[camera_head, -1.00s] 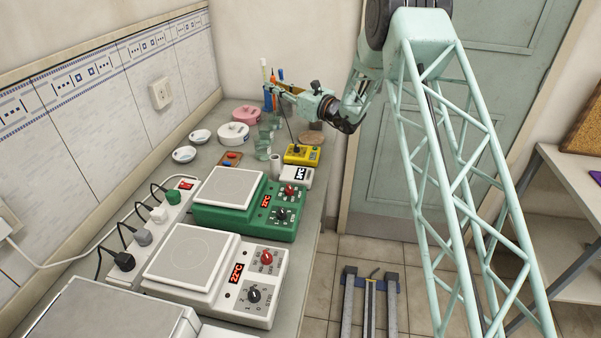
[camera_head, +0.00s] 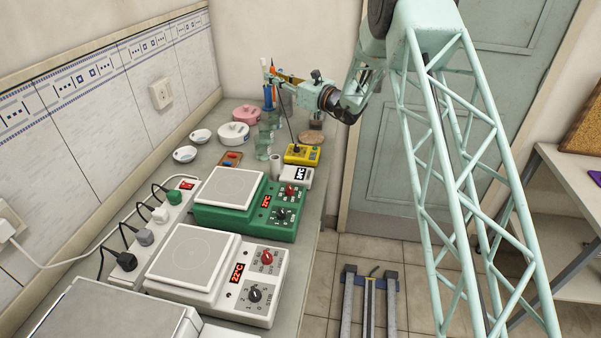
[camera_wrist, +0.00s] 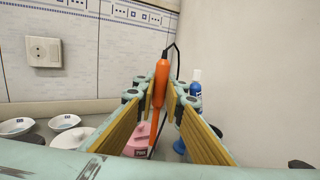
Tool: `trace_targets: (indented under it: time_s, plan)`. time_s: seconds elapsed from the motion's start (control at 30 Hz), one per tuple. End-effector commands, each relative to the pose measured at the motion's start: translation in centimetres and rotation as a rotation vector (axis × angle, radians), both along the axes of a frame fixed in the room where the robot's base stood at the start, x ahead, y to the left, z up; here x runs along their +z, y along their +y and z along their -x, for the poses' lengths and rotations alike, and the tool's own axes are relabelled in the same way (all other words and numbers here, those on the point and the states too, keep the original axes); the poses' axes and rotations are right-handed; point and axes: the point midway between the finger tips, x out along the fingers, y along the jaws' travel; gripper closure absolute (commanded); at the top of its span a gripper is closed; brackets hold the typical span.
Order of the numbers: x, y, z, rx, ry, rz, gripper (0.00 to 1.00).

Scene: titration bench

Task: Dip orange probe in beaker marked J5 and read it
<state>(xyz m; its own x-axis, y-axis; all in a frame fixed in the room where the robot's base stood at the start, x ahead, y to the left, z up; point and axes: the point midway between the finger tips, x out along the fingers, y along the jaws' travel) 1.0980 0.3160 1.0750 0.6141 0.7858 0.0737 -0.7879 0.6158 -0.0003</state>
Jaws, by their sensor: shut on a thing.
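My gripper (camera_head: 275,76) is raised over the far end of the bench. In the wrist view its fingers (camera_wrist: 160,100) are shut on the orange probe (camera_wrist: 160,85), which stands upright between them with a dark cable at its top. Several glass beakers (camera_head: 263,149) stand on the bench below the gripper, left of a yellow meter (camera_head: 302,154). The beaker markings are too small to read, so I cannot tell which is J5. The meter's reading cannot be made out.
A green hotplate (camera_head: 248,207) and a white hotplate (camera_head: 212,275) fill the near bench. White dishes (camera_head: 185,154), a white lidded pot (camera_head: 233,133) and a pink one (camera_head: 247,114) stand at left. A blue bottle (camera_wrist: 195,92) is right of the probe in the wrist view.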

Motion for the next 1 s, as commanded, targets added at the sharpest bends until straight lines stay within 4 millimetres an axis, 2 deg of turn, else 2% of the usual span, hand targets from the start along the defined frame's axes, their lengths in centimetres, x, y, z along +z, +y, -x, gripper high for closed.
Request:
trace_targets:
  time_s: [0.7,1.0]
  plan:
    - [2.7,0.0,0.0,0.000,0.001,-0.001,0.98]
    - [3.0,0.0,0.0,0.000,0.001,-0.001,0.98]
